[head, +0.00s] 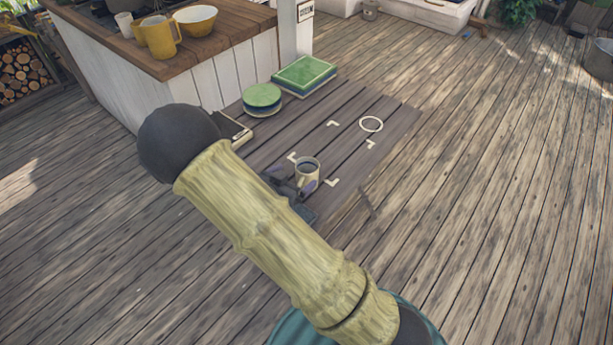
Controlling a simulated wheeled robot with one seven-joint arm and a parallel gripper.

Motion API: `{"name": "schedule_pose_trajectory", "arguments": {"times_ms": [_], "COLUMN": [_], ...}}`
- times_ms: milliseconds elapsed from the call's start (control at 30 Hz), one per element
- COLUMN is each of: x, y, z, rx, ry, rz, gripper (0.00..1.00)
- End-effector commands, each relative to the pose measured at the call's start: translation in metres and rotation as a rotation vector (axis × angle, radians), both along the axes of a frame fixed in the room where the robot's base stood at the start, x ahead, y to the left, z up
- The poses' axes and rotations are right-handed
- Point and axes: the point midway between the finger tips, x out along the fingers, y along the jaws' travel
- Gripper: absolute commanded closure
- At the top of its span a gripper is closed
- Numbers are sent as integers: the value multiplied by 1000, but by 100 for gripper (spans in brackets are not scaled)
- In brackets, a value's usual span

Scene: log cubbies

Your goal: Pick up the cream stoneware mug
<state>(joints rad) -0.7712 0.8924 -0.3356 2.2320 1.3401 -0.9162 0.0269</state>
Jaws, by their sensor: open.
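The cream stoneware mug (307,172) stands upright on the dark plank table, with a dark inside showing at its top. My gripper (293,184) is open at the mug's near left side, its dark fingers with purplish tips close to the mug. One finger shows left of the mug and one in front of its lower part. I cannot tell whether they touch it. My arm hides part of the gripper and the table's near left.
A green round stack (262,98) and a green rectangular stack (303,76) sit at the back. The table's right side is clear.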

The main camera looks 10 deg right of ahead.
Motion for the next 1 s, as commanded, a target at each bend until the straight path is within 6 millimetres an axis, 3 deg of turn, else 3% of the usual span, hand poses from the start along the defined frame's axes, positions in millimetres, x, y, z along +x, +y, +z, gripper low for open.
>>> {"name": "schedule_pose_trajectory", "arguments": {"times_ms": [200,633,1000], "x": [18,23,54], "y": [-19,-22,-53], "z": [-11,-12,-24], "rx": [1,0,0], "ry": [1,0,1], "rz": [-2,1,4], "gripper": [10,10,10]}}
